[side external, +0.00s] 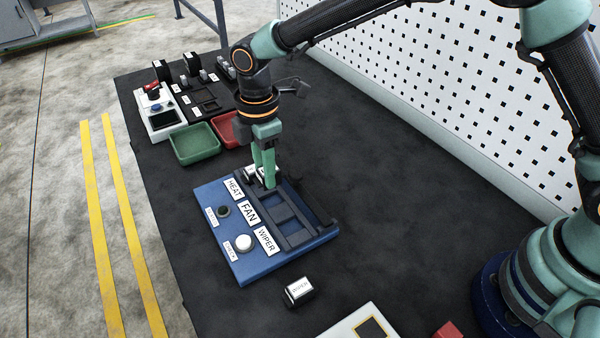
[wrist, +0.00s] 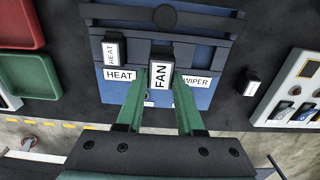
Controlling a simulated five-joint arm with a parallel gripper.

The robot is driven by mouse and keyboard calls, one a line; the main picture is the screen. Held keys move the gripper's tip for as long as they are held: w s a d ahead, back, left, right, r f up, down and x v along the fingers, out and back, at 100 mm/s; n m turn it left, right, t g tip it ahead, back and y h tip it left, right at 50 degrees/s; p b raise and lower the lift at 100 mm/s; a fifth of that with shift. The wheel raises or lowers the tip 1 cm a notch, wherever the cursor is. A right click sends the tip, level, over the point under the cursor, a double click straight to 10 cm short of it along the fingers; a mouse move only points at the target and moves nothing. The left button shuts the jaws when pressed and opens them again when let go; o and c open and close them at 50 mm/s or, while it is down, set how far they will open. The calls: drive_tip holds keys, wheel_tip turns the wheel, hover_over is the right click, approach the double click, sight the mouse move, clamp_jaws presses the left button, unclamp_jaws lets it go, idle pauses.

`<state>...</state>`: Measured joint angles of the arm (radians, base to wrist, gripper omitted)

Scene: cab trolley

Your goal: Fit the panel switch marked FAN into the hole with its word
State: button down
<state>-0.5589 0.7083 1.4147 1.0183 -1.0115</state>
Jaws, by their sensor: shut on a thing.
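My gripper (side external: 267,182) is shut on the black FAN switch; in the wrist view the switch's white face, marked FAN (wrist: 160,78), shows between the fingertips (wrist: 160,88). In the side view the fingers mostly hide this switch. The blue panel (side external: 211,196) has a dark frame with openings (side external: 284,218) beside the HEAT, FAN and WIPER labels. The panel's FAN label (side external: 248,212) shows in the side view; the held switch covers its place in the wrist view. The HEAT switch (wrist: 111,49) is at the opening by the HEAT label. Whether the held switch touches the panel is unclear.
The WIPER switch (side external: 298,291) lies on the black mat in front of the panel. A round white knob (side external: 244,242) and a dark knob (side external: 223,211) stand on the panel. Green (side external: 194,144) and red (side external: 225,130) trays are behind it.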

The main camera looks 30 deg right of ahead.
drive_tip(key=shift+f, duration=2.7)
drive_tip(key=shift+f, duration=0.3)
drive_tip(key=shift+c, duration=2.3)
unclamp_jaws()
drive_tip(key=shift+r, duration=0.1)
